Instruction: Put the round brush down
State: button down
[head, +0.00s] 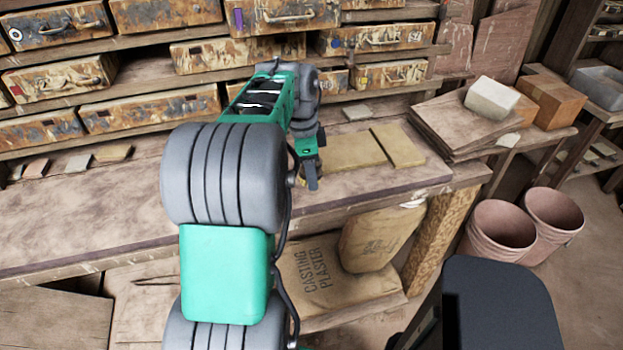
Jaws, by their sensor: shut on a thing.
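My gripper (309,176) points down over the front part of the workbench (95,215), right of the picture's middle line of my arm. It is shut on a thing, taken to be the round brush. The brush is hidden behind my arm and gripper, so its shape and tilt do not show. I cannot tell whether it touches the bench top. My arm also covers the bench surface left of the gripper.
Two flat yellowish boards (350,152) lie just right of my gripper. Small tiles (78,163) lie at the back left, below drawers (150,105). Stacked boards (455,120) bear a white block (491,98). The left bench top is clear. Buckets (498,230) stand right.

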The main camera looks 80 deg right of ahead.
jog(key=f, duration=0.2)
jog(key=shift+d+f, duration=0.3)
jog(key=shift+f, duration=0.05)
jog(key=shift+f+b, duration=0.35)
jog(key=shift+f, duration=0.4)
jog(key=c, duration=0.6)
grip_release()
jog(key=shift+r, duration=0.1)
